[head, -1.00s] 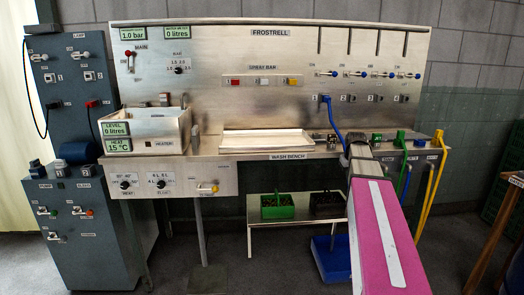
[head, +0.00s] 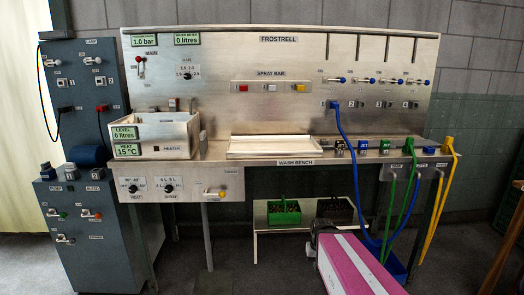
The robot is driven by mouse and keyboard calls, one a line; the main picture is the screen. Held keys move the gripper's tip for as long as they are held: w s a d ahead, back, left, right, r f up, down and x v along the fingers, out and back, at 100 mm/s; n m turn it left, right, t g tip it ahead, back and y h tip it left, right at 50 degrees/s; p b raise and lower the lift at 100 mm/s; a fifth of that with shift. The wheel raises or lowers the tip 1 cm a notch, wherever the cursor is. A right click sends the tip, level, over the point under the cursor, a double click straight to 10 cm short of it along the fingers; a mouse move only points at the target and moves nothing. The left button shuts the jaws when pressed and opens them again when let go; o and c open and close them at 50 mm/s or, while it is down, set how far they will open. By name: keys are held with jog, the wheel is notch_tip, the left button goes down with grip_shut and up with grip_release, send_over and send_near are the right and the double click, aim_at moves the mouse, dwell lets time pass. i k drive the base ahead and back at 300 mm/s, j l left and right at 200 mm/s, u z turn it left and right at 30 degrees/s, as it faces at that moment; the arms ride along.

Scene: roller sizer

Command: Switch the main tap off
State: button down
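The main tap (head: 141,66) is a small lever with a red knob at the upper left of the steel back panel, beside the label MAIN. Its lever stands about upright, with the knob at the top. The pressure display (head: 144,40) above it reads 1.0 bar, and the water meter display (head: 187,39) reads 0 litres. My pink arm shows at the lower right, far from the main tap. No gripper fingers can be made out, so I cannot see whether they are open or shut.
The heater tank (head: 178,132) juts out below the main tap. A white tray (head: 268,148) lies on the wash bench. Blue, green and yellow hoses (head: 446,190) hang at the right. A dark cabinet (head: 95,230) stands at the left. A shelf below holds a green crate (head: 284,218).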

aim_at(139, 59)
jog(key=u, duration=1.4)
